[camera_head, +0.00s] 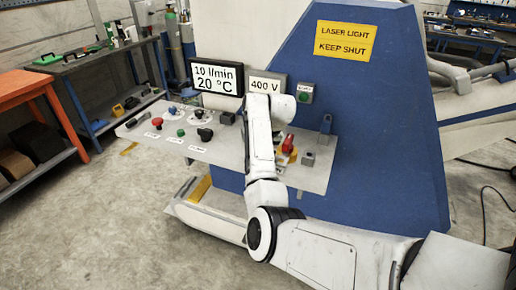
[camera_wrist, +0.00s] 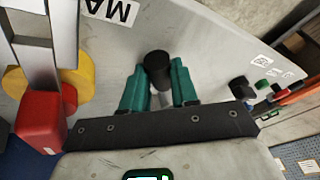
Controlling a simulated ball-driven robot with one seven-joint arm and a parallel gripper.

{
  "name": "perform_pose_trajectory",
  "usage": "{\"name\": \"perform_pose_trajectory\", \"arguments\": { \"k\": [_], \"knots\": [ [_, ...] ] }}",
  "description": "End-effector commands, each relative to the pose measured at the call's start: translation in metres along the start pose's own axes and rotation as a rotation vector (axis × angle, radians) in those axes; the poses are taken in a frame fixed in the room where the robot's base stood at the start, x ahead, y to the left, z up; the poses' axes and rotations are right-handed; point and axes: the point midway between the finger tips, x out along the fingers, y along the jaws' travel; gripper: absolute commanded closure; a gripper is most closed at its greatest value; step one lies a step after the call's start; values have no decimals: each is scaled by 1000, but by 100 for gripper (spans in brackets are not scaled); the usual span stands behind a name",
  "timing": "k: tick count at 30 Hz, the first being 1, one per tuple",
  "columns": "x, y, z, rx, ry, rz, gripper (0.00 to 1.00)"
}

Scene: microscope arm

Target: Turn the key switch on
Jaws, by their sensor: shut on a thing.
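A black round knob (camera_wrist: 157,66) stands up from the grey panel in the wrist view. It looks like the key switch, but no key shape shows clearly. My gripper (camera_wrist: 159,76) has its two teal fingers closed on either side of this knob. The fingers hide its lower part and sides. In the camera_head view my white arm covers the gripper and this part of the panel (camera_head: 219,151).
A red and yellow switch (camera_wrist: 42,108) stands left of my gripper, by a grey upright bar. Black, green and red controls (camera_wrist: 262,90) lie to the right. A 400 V display (camera_head: 265,84) and a blue housing (camera_head: 375,110) rise behind the panel.

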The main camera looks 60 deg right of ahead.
Motion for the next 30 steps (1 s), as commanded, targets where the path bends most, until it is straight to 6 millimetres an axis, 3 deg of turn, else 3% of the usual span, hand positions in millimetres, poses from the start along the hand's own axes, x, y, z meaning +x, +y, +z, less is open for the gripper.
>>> {"name": "perform_pose_trajectory", "arguments": {
  "k": [1, 2, 9, 20, 30],
  "knots": [
    [0, 0, 0, 1, 0, 0, 100],
    [0, 0, 0, 1, 0, 1, 71],
    [0, 0, 0, 1, 0, 0, 48],
    [-6, 0, -1, 1, 2, 0, 46],
    [-66, 0, -1, 0, 5, 1, 46]
  ]
}}
